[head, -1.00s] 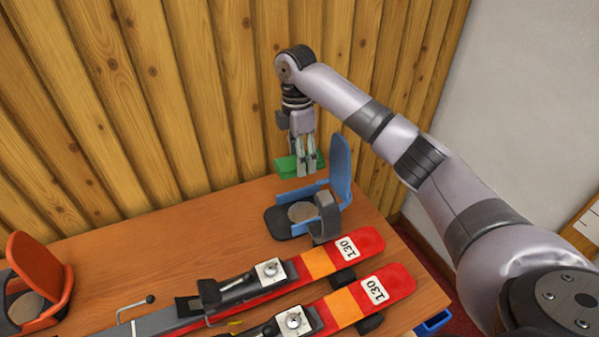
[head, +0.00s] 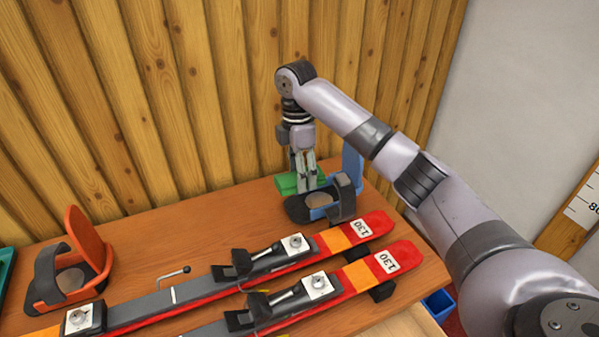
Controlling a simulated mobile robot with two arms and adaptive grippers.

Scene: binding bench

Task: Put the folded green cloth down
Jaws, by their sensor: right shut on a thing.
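The folded green cloth (head: 286,183) is at the back of the wooden bench, low by its rear edge; I cannot tell whether it touches the bench top. My right gripper (head: 305,184) points down and is shut on the cloth. The fingers cover the cloth's middle. The blue binding (head: 352,163) stands just in front and to the right, and its black base hides the lower part of the fingers. My left gripper is not in view.
Two red and orange skis (head: 334,240) with mounted bindings lie across the front of the bench (head: 190,225). An orange binding (head: 84,233) sits at the left, and a green tray edge (head: 5,272) is at far left. The bench between the orange and blue bindings is clear.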

